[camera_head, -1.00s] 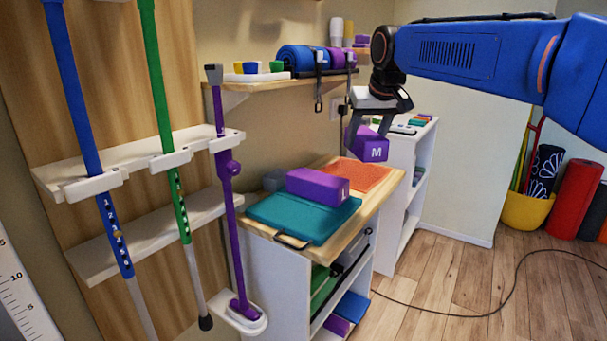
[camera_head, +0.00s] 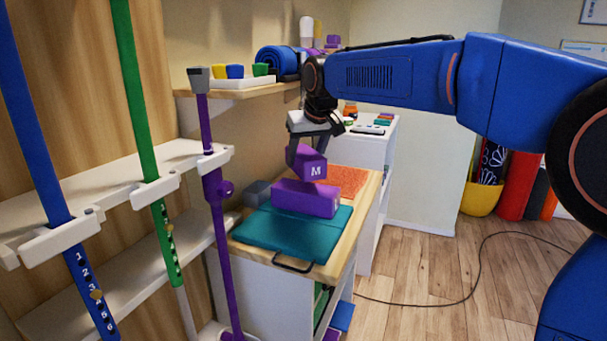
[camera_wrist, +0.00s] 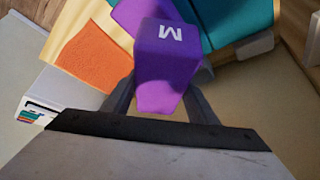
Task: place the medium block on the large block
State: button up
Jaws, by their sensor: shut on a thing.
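The medium block is purple with a white M (camera_head: 315,168). My gripper (camera_head: 306,150) is shut on it and holds it over the large block. The large block (camera_head: 303,199) is a longer purple block lying on a teal mat (camera_head: 270,240) on the wooden cabinet top. In the head view the medium block's lower edge looks very close to the large block's top; I cannot tell whether they touch. In the wrist view the medium block (camera_wrist: 165,65) sits between the fingers, with part of the large block (camera_wrist: 135,12) behind it.
An orange textured mat (camera_head: 350,181) and a grey block (camera_head: 257,192) share the cabinet top. A wall shelf (camera_head: 225,93) with a blue roll (camera_head: 277,61) is above and behind. Canes hang in a white rack (camera_head: 130,192) at the left.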

jog(key=shift+f, duration=2.3)
jog(key=shift+f, duration=0.15)
jog(key=o, duration=1.1)
